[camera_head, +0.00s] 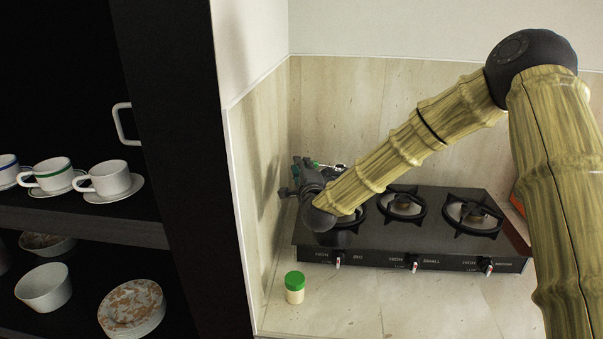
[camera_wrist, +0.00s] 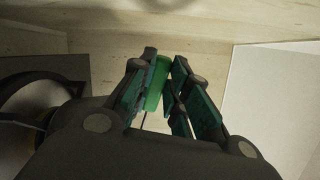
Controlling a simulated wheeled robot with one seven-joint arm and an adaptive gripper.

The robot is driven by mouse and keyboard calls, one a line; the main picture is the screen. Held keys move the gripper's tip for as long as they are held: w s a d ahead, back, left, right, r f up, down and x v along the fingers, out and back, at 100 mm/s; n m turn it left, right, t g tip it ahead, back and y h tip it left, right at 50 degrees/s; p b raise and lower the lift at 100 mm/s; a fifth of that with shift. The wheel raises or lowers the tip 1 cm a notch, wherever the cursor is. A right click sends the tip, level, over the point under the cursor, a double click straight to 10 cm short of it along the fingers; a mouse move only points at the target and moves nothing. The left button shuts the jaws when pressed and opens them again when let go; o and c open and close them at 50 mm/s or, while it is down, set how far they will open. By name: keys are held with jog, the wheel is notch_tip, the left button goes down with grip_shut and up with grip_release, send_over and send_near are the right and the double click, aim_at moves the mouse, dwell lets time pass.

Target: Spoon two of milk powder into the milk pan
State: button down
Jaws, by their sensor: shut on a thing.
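My gripper (camera_wrist: 158,72) is shut on a narrow green thing (camera_wrist: 157,84) that looks like a handle; the rest of it is largely hidden by the fingers. In the head view my gripper (camera_head: 306,172) is at the back left, by the side wall and the stove's left end, partly hidden by my arm. A small green and silvery bit (camera_head: 338,167) shows just beyond it. A small jar of pale contents with a green top (camera_head: 295,288) stands upright on the counter in front of the stove's left end. I cannot make out a milk pan.
A black gas stove (camera_head: 430,222) with several knobs fills the back of the counter; my arm covers its left burner. A dark cabinet at left holds white cups (camera_head: 108,180), a bowl (camera_head: 44,288) and stacked plates (camera_head: 133,305). Counter right of the jar is clear.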

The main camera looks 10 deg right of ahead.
jog(key=shift+s+a+f+m+t+h+b, duration=0.1)
jog(key=shift+f+m+t+h+b, duration=0.1)
jog(key=shift+t+b, duration=0.7)
jog(key=shift+f+m+t+h+b, duration=0.15)
jog(key=shift+t+b, duration=0.25)
jog(key=shift+b, duration=1)
jog(key=r+g+p, duration=0.1)
jog(key=p, duration=0.2)
jog(key=shift+r, duration=0.1)
jog(key=g+p, duration=0.1)
jog(key=p, duration=0.1)
jog(key=r+n+g+y+p, duration=0.1)
jog(key=p, duration=0.2)
jog(key=shift+g+p, duration=0.35)
jog(key=shift+g, duration=0.05)
jog(key=g+p, duration=0.1)
jog(key=p, duration=0.2)
jog(key=r+g+p, duration=0.1)
jog(key=g+p, duration=0.1)
jog(key=p, duration=0.1)
jog(key=g+y+p, duration=0.1)
jog(key=p, duration=0.3)
jog(key=shift+w+d+r+n, duration=0.2)
jog(key=shift+w+d+n, duration=0.05)
jog(key=shift+n, duration=0.1)
jog(key=shift+r+g+p, duration=0.1)
jog(key=shift+g+p, duration=0.2)
jog(key=shift+p, duration=0.05)
